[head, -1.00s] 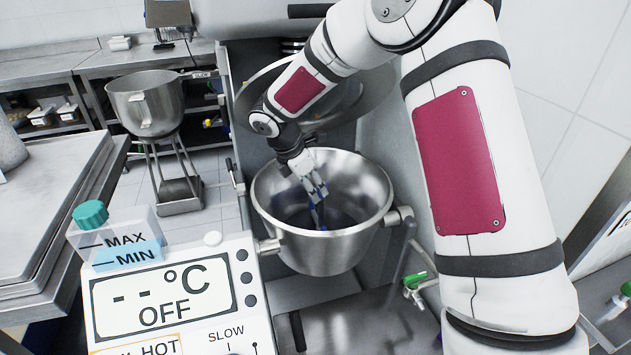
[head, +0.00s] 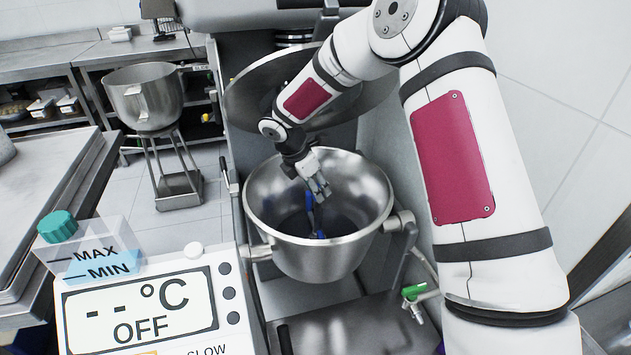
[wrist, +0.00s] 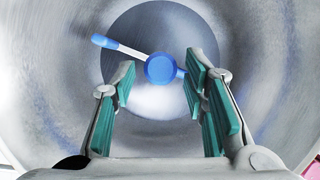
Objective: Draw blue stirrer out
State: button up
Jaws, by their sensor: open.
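The blue stirrer (head: 310,203) stands inside the steel mixing bowl (head: 262,212), with a blue part low near the bowl's bottom. In the wrist view its round blue knob (wrist: 160,68) shows just beyond my fingertips, between them and nearer the right finger. A pale arm with a blue end runs from it to the upper left. My gripper (head: 322,188) is inside the bowl's mouth, above and right of the stirrer. Its teal-padded fingers (wrist: 158,82) are open and hold nothing. Whether a finger touches the knob I cannot tell.
The raised round lid (head: 245,98) stands behind the bowl, close to my arm. A control panel (head: 150,310) reading OFF and a water container (head: 105,265) are at front left. A second bowl (head: 145,97) stands on a wheeled stand at back left.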

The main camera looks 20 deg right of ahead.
aim_at(317, 212)
jog(key=shift+x, duration=3.15)
jog(key=shift+d, duration=0.1)
jog(key=shift+c, duration=0.5)
jog(key=shift+r, duration=0.1)
grip_shut()
